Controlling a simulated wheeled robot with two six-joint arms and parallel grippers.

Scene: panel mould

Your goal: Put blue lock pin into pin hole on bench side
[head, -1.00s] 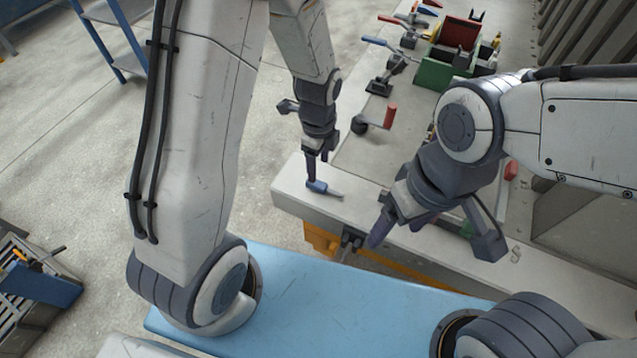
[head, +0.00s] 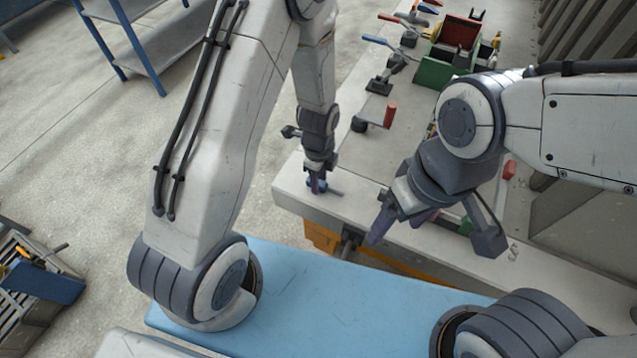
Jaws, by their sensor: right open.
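The blue lock pin (head: 323,187) lies on the pale bench top (head: 292,193) near its left end, its grey shaft pointing right. My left gripper (head: 316,186) is right down at the pin's blue head and partly hides it. Whether its fingers are around the head or closed on it cannot be made out. My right gripper (head: 385,232) is open and empty, over the bench's front edge, to the right of the pin. A dark fitting (head: 349,240) shows on the bench's near side; I cannot make out a pin hole there.
Clamps with red handles (head: 390,114) and a green box (head: 436,74) stand further back along the bench. My blue base deck (head: 300,295) is in front of the bench. A blue rack (head: 150,50) stands at the upper left, with clear floor between.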

